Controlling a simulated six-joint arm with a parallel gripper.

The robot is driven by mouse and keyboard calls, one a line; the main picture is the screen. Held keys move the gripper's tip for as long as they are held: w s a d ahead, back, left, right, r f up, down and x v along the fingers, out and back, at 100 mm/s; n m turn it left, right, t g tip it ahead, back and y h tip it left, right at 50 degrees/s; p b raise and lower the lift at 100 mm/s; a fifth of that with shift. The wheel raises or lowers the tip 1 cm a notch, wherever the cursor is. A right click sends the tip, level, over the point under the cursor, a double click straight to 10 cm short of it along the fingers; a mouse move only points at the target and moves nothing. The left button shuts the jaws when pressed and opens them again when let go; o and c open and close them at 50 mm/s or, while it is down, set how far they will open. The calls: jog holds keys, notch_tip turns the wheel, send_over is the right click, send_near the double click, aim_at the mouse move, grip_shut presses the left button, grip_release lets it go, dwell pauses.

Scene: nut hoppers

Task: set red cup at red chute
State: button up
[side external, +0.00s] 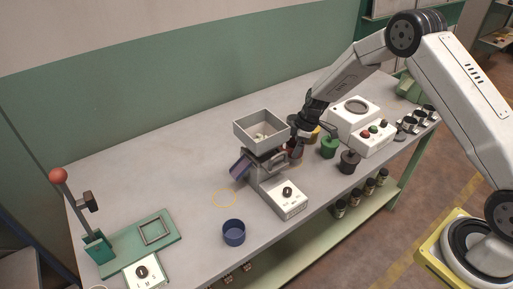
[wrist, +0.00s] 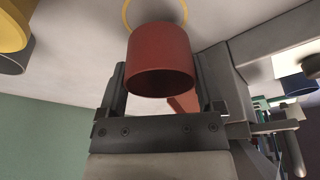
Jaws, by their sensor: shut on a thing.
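The red cup (wrist: 160,62) is between the two fingers of my gripper (wrist: 160,80) in the wrist view, and the gripper is shut on it. A yellow ring (wrist: 130,14) on the bench shows behind the cup. A reddish sloping piece (wrist: 186,103), perhaps the red chute, shows just behind the cup and is mostly hidden. In the side view my gripper (side external: 297,139) is close beside the hopper (side external: 262,132), with the red cup (side external: 296,153) partly hidden. I cannot tell whether the cup touches the bench.
A green cup (side external: 329,148), a dark cup (side external: 350,161) and a yellow cup (side external: 315,134) stand close right of my gripper. The bench at left centre is clear.

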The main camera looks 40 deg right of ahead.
jog(key=shift+w+f, duration=0.2)
jog(key=shift+f, duration=1.55)
jog(key=shift+f, duration=0.15)
jog(key=o, duration=1.1)
jog(key=v, duration=1.1)
jog(key=shift+r, duration=0.35)
jog(key=shift+s+d+r, duration=0.1)
jog(key=shift+d+r, duration=0.05)
jog(key=shift+r, duration=0.1)
